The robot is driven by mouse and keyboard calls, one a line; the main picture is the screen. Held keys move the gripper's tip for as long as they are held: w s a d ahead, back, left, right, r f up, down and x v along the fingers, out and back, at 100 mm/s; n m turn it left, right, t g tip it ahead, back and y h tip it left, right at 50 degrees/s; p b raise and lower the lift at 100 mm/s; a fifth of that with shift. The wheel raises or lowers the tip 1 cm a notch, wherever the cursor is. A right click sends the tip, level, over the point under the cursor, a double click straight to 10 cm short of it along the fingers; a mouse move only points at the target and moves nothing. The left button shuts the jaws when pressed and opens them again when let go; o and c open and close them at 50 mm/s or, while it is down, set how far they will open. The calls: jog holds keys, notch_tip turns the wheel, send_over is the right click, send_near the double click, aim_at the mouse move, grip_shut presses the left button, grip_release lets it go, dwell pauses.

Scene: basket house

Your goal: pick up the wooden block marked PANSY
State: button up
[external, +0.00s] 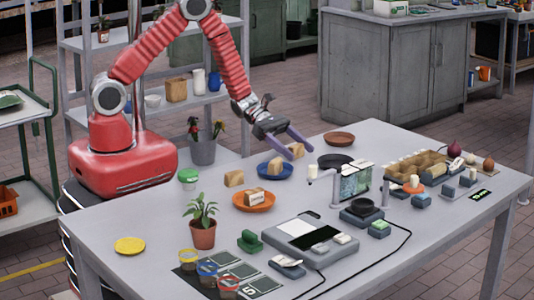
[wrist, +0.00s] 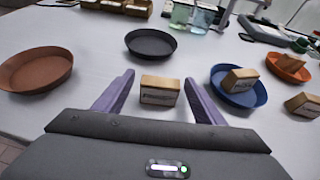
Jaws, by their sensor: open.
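Several wooden blocks carry dark labels that are too small to read surely, so I cannot tell which says PANSY. One block (wrist: 159,91) stands on the table between and just ahead of my gripper's purple fingers (wrist: 160,78), apart from both. Another block (wrist: 240,79) sits in the blue dish (wrist: 239,101), one lies on the orange plate (wrist: 287,74), and one (wrist: 303,104) is on the table at the right edge. In the external view my gripper (external: 299,147) is open, pointing down over the table behind the blue dish.
In the external view a potted plant (external: 203,233), a flat grey device (external: 310,235) and small pots stand on the table (external: 130,215).

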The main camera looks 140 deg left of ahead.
aim_at(296, 145)
jog(key=shift+c, duration=0.4)
jog(key=c, duration=1)
jog(key=shift+r, duration=0.15)
notch_tip(296, 145, up, 10)
jog(key=shift+f, duration=0.15)
dwell(0.5)
